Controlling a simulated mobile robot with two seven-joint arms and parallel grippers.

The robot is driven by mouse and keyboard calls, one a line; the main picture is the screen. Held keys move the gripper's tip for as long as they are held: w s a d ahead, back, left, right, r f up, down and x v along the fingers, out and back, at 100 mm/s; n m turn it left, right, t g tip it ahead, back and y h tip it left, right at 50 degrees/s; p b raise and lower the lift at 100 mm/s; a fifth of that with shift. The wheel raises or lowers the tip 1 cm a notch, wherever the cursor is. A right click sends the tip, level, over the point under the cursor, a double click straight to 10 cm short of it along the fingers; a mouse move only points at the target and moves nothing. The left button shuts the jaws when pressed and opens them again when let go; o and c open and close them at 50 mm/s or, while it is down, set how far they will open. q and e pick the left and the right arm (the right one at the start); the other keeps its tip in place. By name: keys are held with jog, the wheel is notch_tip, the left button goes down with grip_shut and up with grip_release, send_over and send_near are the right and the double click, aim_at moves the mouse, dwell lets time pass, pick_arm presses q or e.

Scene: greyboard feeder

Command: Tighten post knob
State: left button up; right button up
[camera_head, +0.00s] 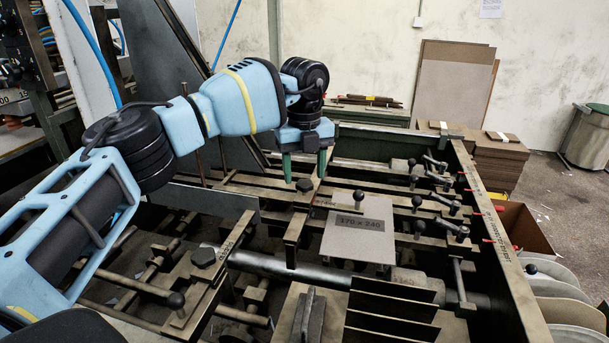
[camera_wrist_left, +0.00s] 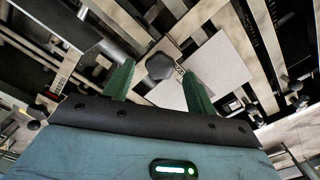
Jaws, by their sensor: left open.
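A dark faceted post knob (camera_head: 305,186) sits on a post at a metal bar near the middle of the feeder. In the left wrist view the knob (camera_wrist_left: 159,66) shows between the two green fingertips. My left gripper (camera_head: 304,174) points down just above the knob, its two green fingers apart and empty. In the left wrist view the gripper (camera_wrist_left: 158,70) is open with the fingers on either side of the knob. Whether they touch it cannot be told. My right gripper is not in view.
Another dark knob (camera_head: 203,257) stands on a bar at left. Several ball-ended levers line the right frame rail (camera_head: 497,235). Bars and rods crowd the space below my left arm.

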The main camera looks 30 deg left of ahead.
pick_arm(q)
jog(key=shift+f, duration=0.9)
jog(key=shift+c, duration=0.3)
jog(key=c, duration=0.9)
jog(key=shift+c, duration=0.2)
